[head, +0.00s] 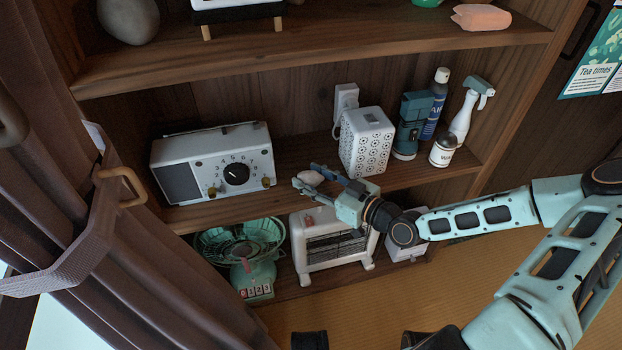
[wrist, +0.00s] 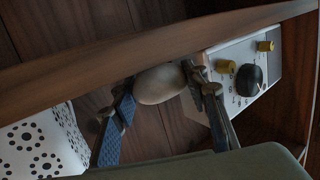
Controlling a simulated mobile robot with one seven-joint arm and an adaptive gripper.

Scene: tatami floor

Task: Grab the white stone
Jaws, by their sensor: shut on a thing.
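The white stone (head: 312,177) is smooth and rounded, and looks pale grey-beige in the wrist view (wrist: 160,84). My gripper (head: 308,179) is shut on it, with one blue-padded finger on each side. The stone is between the fingertips at the front of the middle shelf, between the radio and the patterned white box. I cannot tell whether it still touches the shelf board.
A white radio (head: 213,163) stands left of my gripper. A white patterned box (head: 366,141), a blue can (head: 435,104) and a spray bottle (head: 464,117) stand to the right. The upper shelf (head: 330,48) overhangs. Below are a green scale (head: 254,272) and a white heater (head: 322,254).

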